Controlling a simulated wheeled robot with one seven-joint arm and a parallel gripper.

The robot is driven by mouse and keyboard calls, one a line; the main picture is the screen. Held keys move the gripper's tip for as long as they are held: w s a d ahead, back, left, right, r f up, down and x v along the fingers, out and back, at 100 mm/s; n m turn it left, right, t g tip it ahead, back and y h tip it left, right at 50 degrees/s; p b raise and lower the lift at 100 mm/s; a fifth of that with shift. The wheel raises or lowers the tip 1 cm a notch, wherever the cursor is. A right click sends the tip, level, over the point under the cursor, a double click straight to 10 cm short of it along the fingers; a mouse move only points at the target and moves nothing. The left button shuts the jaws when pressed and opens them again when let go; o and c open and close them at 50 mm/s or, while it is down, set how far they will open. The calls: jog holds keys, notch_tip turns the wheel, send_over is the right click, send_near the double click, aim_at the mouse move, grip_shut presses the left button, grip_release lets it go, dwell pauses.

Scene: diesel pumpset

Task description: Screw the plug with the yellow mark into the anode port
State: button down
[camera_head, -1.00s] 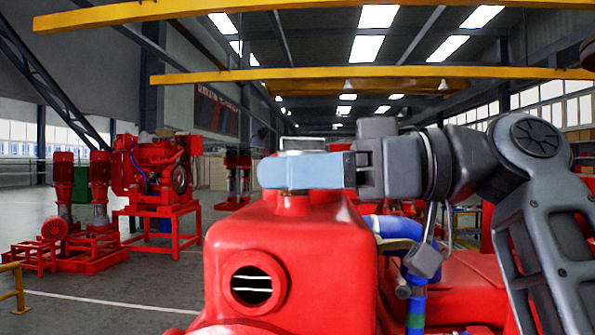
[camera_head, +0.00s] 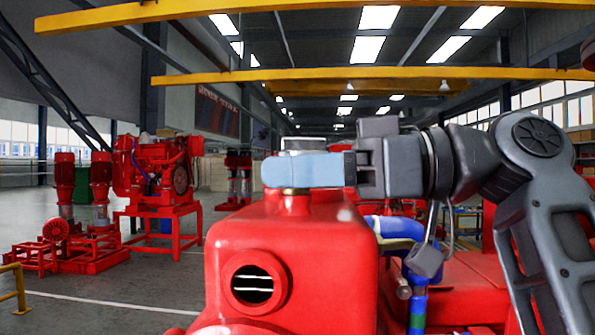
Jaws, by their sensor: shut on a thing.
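My gripper (camera_head: 303,170) is level, with pale blue fingers over the top of a red tank (camera_head: 290,235). It is shut on a plug that the near finger mostly hides. A brassy collar (camera_head: 295,191) shows just below the fingers, above the tank's raised red neck (camera_head: 292,205). I cannot tell whether the collar belongs to the plug or to the port. A silvery piece with a thin bail (camera_head: 303,142) shows above the fingers; I cannot tell if it is held or stands behind. No yellow mark or anode port label is visible.
A round slotted opening (camera_head: 258,285) is on the tank's front. Blue pipes (camera_head: 395,227) and a red engine body (camera_head: 455,285) lie to the right, under my arm. Red pumpsets (camera_head: 155,175) stand on the floor at left. Yellow beams (camera_head: 370,74) cross overhead.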

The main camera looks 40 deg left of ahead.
jog(key=shift+f+m+t+y+b, duration=0.15)
jog(key=shift+m+t+y+b, duration=0.25)
jog(key=shift+m+t, duration=0.55)
jog(key=m+t, duration=0.1)
jog(key=t, duration=0.1)
jog(key=m+t+y, duration=0.1)
jog(key=t, duration=0.2)
jog(key=shift+s+m, duration=0.15)
jog(key=shift+m, duration=0.2)
jog(key=shift+m+t+p, duration=0.35)
jog(key=shift+m+t, duration=0.45)
jog(key=shift+t, duration=0.15)
jog(key=c, duration=0.9)
grip_release()
